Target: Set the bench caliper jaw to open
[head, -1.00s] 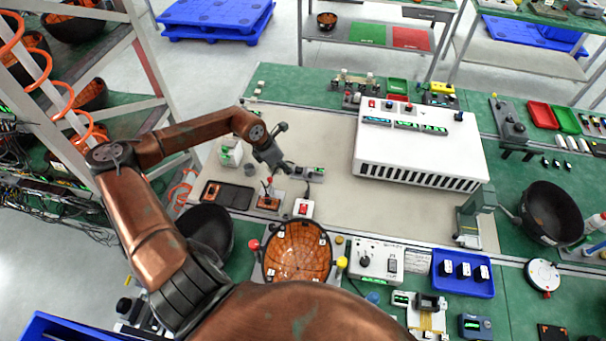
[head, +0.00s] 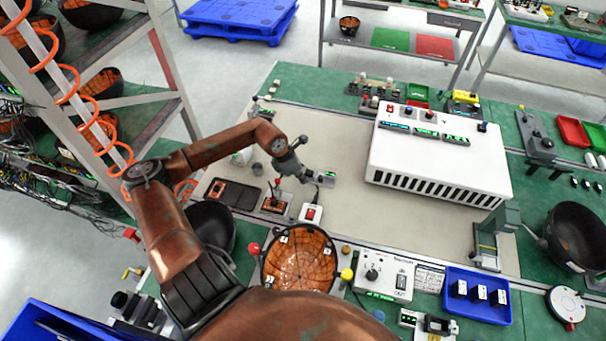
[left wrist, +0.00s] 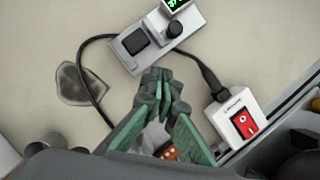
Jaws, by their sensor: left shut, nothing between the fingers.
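My left gripper (head: 304,174) is shut and empty, low over the beige mat. In the left wrist view its fingertips (left wrist: 162,82) are together, just short of a small grey bench device (left wrist: 150,42). That device has a dark square pad, a black knob and a green display. In the head view it (head: 325,179) lies just right of the fingertips. I cannot tell whether this device is the caliper, and no jaw is clearly seen on it. I cannot tell whether the fingertips touch it. My right gripper is not in view.
A cable joins the device to a white box with a red switch (left wrist: 238,122). An orange-lined bowl (head: 298,258) stands in front. The mat between is clear.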

